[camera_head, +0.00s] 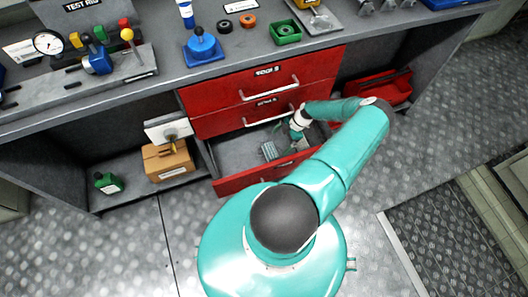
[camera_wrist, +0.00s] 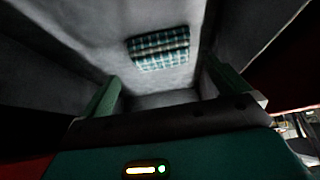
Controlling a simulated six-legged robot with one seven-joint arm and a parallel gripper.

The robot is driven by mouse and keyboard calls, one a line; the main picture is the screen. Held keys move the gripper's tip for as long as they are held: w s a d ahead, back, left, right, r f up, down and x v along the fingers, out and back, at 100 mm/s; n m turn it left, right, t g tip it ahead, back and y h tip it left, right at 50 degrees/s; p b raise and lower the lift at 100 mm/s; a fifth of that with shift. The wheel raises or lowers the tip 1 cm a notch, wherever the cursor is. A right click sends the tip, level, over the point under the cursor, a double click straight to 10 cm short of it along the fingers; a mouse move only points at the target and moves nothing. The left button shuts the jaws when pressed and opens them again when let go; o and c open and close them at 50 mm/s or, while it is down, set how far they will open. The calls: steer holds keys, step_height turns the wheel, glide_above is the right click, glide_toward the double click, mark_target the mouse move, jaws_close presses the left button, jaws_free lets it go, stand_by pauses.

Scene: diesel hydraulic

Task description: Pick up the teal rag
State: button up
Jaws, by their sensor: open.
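The teal rag (camera_wrist: 158,48) is a folded plaid cloth lying flat on the grey floor of an open drawer. In the head view the rag (camera_head: 269,151) shows small inside the pulled-out red drawer (camera_head: 238,184), to the left of my gripper (camera_head: 292,133). In the wrist view my gripper (camera_wrist: 172,88) has its two green fingers spread wide, with nothing between them. The rag lies beyond the fingertips, apart from them. My arm hides the right part of the drawer in the head view.
Shut red drawers (camera_head: 262,85) sit above the open one, under the workbench top. A cardboard box (camera_head: 168,160) and a green can (camera_head: 108,183) stand on the lower left shelf. A red bin (camera_head: 385,88) is at the right.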

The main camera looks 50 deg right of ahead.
mark_target(274, 149)
steer(key=shift+x, duration=3.8)
steer(key=c, duration=0.7)
steer(key=s+d+r, duration=0.2)
steer(key=d, duration=0.2)
steer(key=s+d+r, duration=0.2)
steer(key=d+r, duration=0.1)
steer(key=d, duration=0.1)
steer(key=s+d+r, duration=0.3)
steer(key=d, duration=0.1)
steer(key=o, duration=0.4)
steer(key=shift+c, duration=1.1)
steer(key=shift+s, duration=0.15)
